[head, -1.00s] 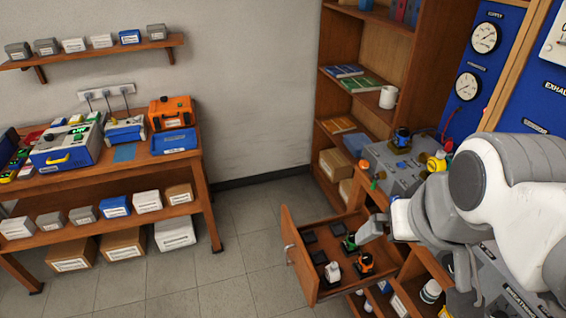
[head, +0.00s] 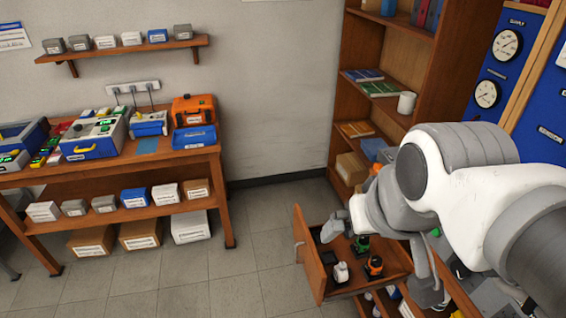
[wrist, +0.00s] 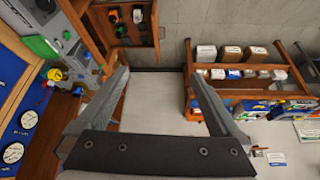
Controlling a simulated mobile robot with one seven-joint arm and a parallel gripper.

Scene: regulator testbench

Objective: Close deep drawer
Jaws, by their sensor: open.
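The deep wooden drawer stands pulled out below the bench, its front panel (head: 308,262) facing left in the head view. Inside it are a white item (head: 341,272), an orange and black item (head: 374,265) and a green and black item (head: 361,245). My gripper (head: 333,231) is open and empty and appears over the drawer's front part in the head view; its height above it is hard to tell. In the wrist view my open gripper (wrist: 156,58) has nothing between its fingers, and the drawer (wrist: 156,30) shows at the top, beyond the left finger.
A wooden bookcase (head: 353,100) stands behind the drawer. A blue gauge panel (head: 503,75) is at the right. A workbench (head: 215,165) with instruments and boxes stands at the left. The tiled floor (head: 262,262) left of the drawer is clear.

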